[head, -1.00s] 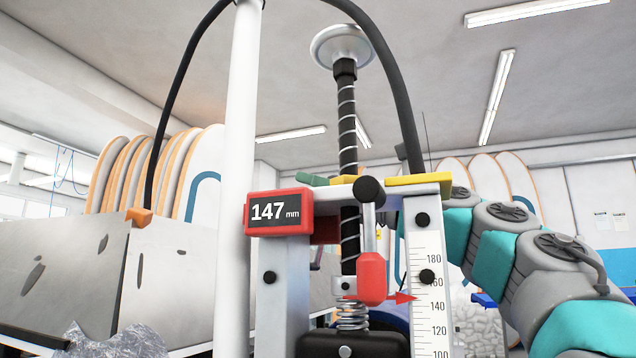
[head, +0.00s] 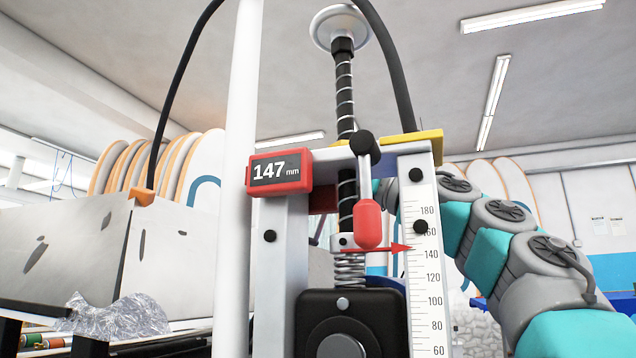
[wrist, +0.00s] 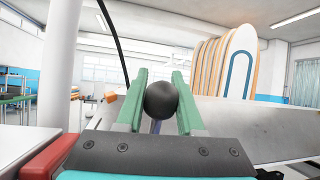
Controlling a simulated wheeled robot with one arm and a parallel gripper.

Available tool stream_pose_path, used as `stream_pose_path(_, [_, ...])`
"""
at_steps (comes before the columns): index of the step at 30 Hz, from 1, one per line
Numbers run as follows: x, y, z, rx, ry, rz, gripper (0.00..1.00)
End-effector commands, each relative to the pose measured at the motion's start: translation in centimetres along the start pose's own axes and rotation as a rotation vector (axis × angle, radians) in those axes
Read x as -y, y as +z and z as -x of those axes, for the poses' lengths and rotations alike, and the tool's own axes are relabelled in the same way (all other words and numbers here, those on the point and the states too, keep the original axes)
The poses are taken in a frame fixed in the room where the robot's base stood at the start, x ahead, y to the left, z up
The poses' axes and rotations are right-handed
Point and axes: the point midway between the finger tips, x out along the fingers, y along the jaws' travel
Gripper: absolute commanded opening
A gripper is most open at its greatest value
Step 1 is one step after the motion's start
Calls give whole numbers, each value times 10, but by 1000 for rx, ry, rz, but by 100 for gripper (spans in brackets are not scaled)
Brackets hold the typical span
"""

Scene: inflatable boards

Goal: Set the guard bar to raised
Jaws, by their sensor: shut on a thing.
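My gripper (wrist: 160,78) has green fingers in the wrist view, shut on a black ball knob (wrist: 161,100) with a thin bluish-grey rod below it. I cannot tell for certain that this knob belongs to the guard bar. In the head view my arm (head: 510,240) reaches in from the right behind the press frame (head: 280,290), which hides my fingers and the held knob. On the front of the press hangs a lever with a red grip (head: 367,224) and a black ball on top. No part is plainly marked as the guard bar.
A red pointer (head: 395,248) lies by the upright scale (head: 428,270). A white pole (head: 237,180) stands at front left, with metal panels (head: 55,250) beyond. A threaded screw (head: 345,95) rises above the frame.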

Motion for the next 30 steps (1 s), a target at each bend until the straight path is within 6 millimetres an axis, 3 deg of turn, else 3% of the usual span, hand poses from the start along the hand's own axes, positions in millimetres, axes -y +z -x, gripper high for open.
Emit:
stream_pose_path(1, [3,-8,9,22,-7,-2,0])
stream_pose_path(12, [7,-1,33,207,-26,-29,0])
stream_pose_path(27, [7,7,36,259,-30,-41,0])
stream_pose_path(28, [7,7,36,259,-30,-41,38])
stream_pose_path(30, [7,7,36,259,-30,-40,46])
